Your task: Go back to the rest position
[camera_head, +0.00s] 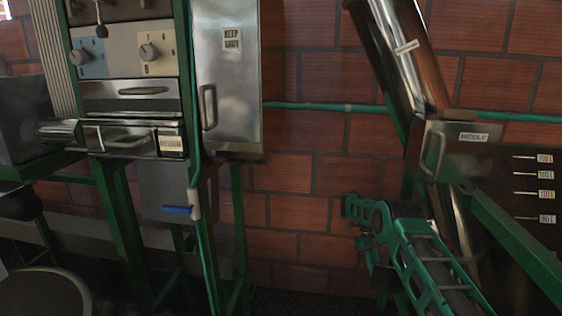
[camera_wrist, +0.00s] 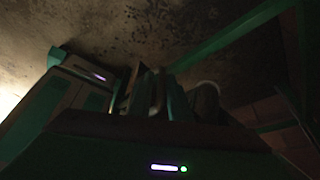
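My green arm comes in from the lower right of the head view. Its end, with my gripper (camera_head: 358,228), is in front of the brick wall, left of the metal chute. The end is small and partly turned away, so I cannot tell whether the fingers are open or shut. I see no object held there. The wrist view is dark and shows mostly green parts of my own body with small lights, with no clear fingertips.
A steel cabinet (camera_head: 227,75) labelled "KEEP SHUT" and a control panel with knobs (camera_head: 148,52) stand left. A blue-handled valve (camera_head: 178,210) hangs below. A slanted metal chute (camera_head: 405,50) and a box labelled "MIDDLE" (camera_head: 455,150) are right.

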